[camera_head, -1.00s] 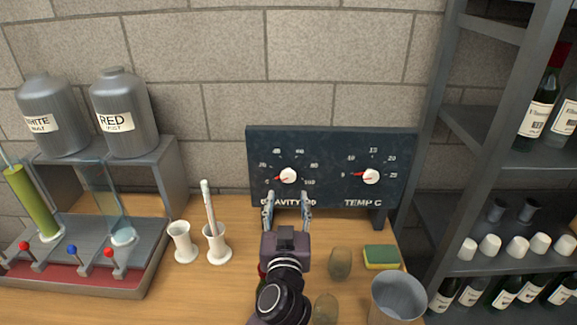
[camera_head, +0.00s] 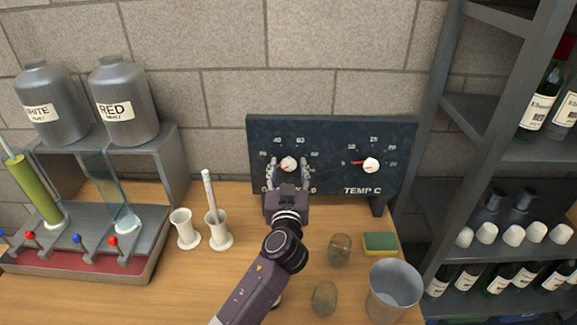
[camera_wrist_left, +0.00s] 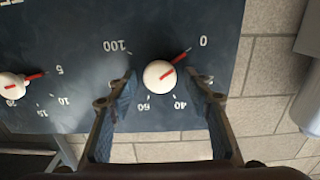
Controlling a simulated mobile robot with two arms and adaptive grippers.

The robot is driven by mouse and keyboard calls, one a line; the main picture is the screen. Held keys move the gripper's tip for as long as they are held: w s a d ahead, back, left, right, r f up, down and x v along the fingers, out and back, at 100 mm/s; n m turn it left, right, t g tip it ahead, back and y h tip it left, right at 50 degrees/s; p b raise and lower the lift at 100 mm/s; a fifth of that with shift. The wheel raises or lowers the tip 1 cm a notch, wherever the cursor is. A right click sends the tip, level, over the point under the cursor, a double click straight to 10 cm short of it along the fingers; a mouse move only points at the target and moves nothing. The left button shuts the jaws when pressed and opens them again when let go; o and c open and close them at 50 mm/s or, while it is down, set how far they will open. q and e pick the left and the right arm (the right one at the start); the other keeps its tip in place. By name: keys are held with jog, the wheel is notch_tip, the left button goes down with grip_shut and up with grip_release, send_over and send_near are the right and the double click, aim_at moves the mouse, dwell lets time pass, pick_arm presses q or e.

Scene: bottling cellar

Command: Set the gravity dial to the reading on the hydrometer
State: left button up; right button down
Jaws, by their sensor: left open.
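The gravity dial is a white knob (camera_head: 289,164) with a red pointer on the left of the dark panel (camera_head: 335,180). In the left wrist view its knob (camera_wrist_left: 159,74) has its pointer near the 0 mark. My left gripper (camera_head: 288,172) is open in front of the dial, its fingers (camera_wrist_left: 163,85) on either side of the knob. I cannot tell whether they touch it. The fingers hide part of the scale. The hydrometer stem (camera_head: 6,148) sticks out of a green-filled cylinder (camera_head: 35,193) at the far left; its reading is too small to make out.
The temperature knob (camera_head: 371,165) is to the right on the same panel. White cups (camera_head: 185,229), one holding a white rod (camera_head: 210,194), stand left of my arm. A sponge (camera_head: 380,243), stones (camera_head: 339,250) and a metal bucket (camera_head: 394,291) are to the right.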

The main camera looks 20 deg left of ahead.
pick_arm(q)
jog(key=c, duration=1.1)
jog(key=shift+m, duration=0.3)
jog(key=m, duration=0.4)
jog(key=shift+m+b, duration=0.3)
jog(key=shift+b, duration=0.05)
jog(key=shift+d+m, duration=0.15)
jog(key=shift+m, duration=2.15)
jog(key=shift+f, duration=0.1)
jog(key=o, duration=1.1)
